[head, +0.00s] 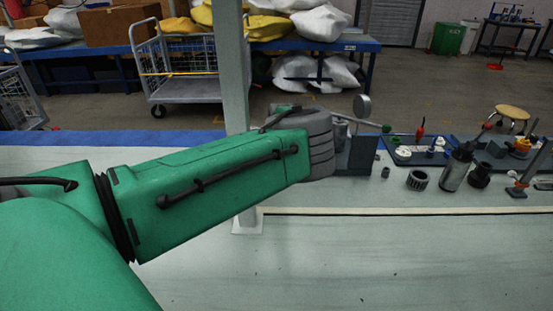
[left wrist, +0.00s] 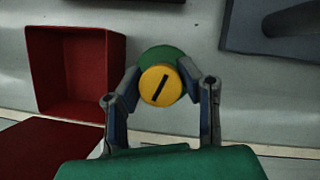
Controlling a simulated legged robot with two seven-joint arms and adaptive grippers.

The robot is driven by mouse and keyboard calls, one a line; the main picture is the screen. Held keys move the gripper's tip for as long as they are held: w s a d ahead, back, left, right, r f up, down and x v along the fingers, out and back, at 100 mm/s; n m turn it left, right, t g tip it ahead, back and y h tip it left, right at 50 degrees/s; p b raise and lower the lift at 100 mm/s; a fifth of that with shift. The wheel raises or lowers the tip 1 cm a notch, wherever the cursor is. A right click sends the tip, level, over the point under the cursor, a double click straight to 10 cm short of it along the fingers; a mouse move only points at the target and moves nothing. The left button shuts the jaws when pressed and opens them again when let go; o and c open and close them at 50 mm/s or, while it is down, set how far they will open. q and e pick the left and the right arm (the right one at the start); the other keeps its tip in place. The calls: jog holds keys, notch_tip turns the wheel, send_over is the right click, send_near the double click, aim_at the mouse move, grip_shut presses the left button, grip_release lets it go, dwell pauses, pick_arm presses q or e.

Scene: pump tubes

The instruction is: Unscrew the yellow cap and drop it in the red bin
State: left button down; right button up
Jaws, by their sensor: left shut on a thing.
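In the left wrist view, the round yellow cap (left wrist: 160,86) with a dark slot across its face sits between the fingers of my left gripper (left wrist: 160,88), which is shut on it. A green round part (left wrist: 160,54) shows directly behind the cap; I cannot tell whether the cap is still joined to it. The open red bin (left wrist: 76,70) is to the left of the gripper. In the head view my left arm stretches in from the left and hides the cap and the bin; the fingers are mostly hidden there too. My right gripper is in neither view.
Just beyond my left wrist stands a grey block (head: 358,155) on the pale table (head: 330,250). Loose parts stand to its right: a dark ring gear (head: 417,181), a metal cylinder (head: 455,170) and a blue tray (head: 425,157). The table's front is clear.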

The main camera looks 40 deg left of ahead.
pick_arm(q)
jog(key=shift+a+b, duration=0.3)
jog(key=shift+b, duration=0.1)
jog(key=n+g+b, duration=0.1)
jog(key=n+b, duration=0.1)
jog(key=b, duration=0.1)
jog(key=shift+s+f+n+y, duration=0.1)
jog(key=shift+s+n+y, duration=0.05)
jog(key=shift+n+y, duration=0.2)
jog(key=shift+n+b, duration=0.3)
jog(key=shift+n, duration=0.05)
jog(key=shift+d, duration=0.1)
